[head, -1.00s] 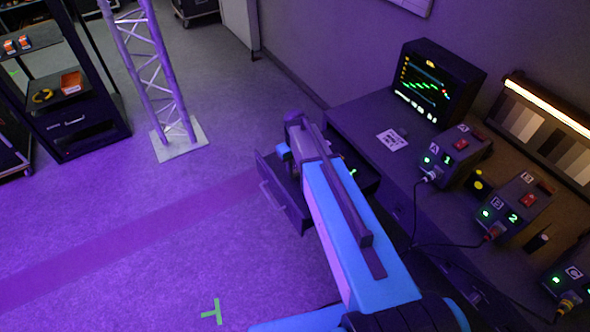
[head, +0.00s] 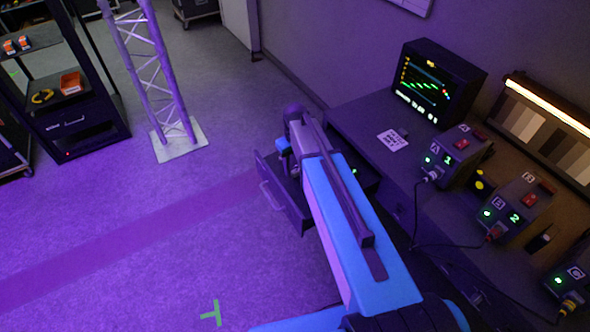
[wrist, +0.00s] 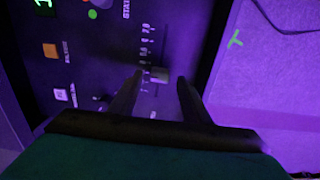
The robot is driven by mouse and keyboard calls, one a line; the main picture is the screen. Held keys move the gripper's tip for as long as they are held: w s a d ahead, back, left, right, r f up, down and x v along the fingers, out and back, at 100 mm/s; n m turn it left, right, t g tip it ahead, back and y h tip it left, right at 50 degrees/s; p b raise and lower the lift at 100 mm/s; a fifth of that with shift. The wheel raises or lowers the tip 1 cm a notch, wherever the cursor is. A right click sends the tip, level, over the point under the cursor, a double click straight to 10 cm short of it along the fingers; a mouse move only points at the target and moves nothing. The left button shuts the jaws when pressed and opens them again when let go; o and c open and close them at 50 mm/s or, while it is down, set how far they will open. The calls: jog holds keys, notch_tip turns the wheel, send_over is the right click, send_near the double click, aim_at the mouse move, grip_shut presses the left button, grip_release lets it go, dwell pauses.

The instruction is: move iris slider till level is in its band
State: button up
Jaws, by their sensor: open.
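In the wrist view, a pale square slider cap (wrist: 159,75) sits on a dark control panel (wrist: 90,55) beside a column of small scale marks. My gripper (wrist: 160,78) is open, with one finger on each side of the cap in the picture. A gap shows on both sides; I cannot tell how far above the panel the fingertips are. In the head view, my arm reaches over the open drawer (head: 284,205), and the gripper and slider are hidden there. The monitor (head: 438,80) shows a green trace and coloured marks, too small to read as a level.
The panel also carries an orange button (wrist: 50,50) and a white button (wrist: 60,95). On the desk stand control boxes A (head: 452,157), B (head: 515,205) and C (head: 568,280) with cables. Open floor lies left of the drawer; a truss tower (head: 155,70) stands beyond.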

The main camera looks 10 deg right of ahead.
aim_at(295, 171)
notch_tip(295, 171, up, 11)
jog(key=b, duration=0.3)
jog(key=shift+r, duration=0.2)
dwell(0.3)
jog(key=shift+r, duration=0.1)
dwell(0.4)
